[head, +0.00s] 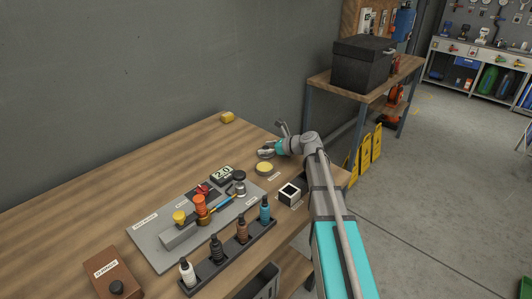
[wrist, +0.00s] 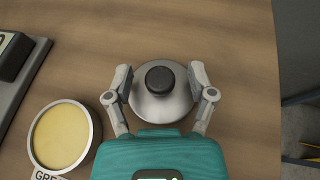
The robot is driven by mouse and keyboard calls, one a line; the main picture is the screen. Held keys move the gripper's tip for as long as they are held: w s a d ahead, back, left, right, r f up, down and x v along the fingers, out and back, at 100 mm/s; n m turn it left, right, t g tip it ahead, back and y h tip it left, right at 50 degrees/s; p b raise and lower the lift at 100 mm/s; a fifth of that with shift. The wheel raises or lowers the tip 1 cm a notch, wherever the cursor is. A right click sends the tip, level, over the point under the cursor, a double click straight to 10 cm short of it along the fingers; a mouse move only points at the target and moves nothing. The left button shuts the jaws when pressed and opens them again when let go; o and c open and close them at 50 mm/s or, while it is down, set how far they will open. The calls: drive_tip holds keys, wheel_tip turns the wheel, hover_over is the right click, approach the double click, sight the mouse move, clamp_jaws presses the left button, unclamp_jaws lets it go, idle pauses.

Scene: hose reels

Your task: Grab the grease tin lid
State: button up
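The grease tin lid is a round silver metal disc with a black knob; in the wrist view the lid (wrist: 161,106) lies on the wooden table between my fingers. My gripper (wrist: 162,75) is open, with one finger at each side of the lid and clear space between the fingers and the knob. I cannot tell whether the fingers touch the rim. In the head view my gripper (head: 268,150) is low over the table at the lid, which it partly hides. The open grease tin (wrist: 60,138), filled with yellow grease, stands at the left; it also shows in the head view (head: 264,168).
A grey board (head: 150,243) with orange and yellow parts lies to the left. A black rack (head: 228,258) holds several bottles. A black-and-white cube (head: 289,193) is near the table's right edge. A yellow object (head: 227,117) sits by the wall.

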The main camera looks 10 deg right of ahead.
clamp_jaws()
drive_tip(key=shift+r, duration=0.1)
wheel_tip(320, 180, up, 3)
drive_tip(key=p, duration=0.3)
drive_tip(key=shift+f, duration=0.2)
drive_tip(key=s+a+r+p, duration=0.3)
drive_tip(key=s+r+p, duration=0.7)
drive_tip(key=s, duration=0.3)
drive_tip(key=shift+s, duration=0.3)
drive_tip(key=shift+a+r, duration=0.1)
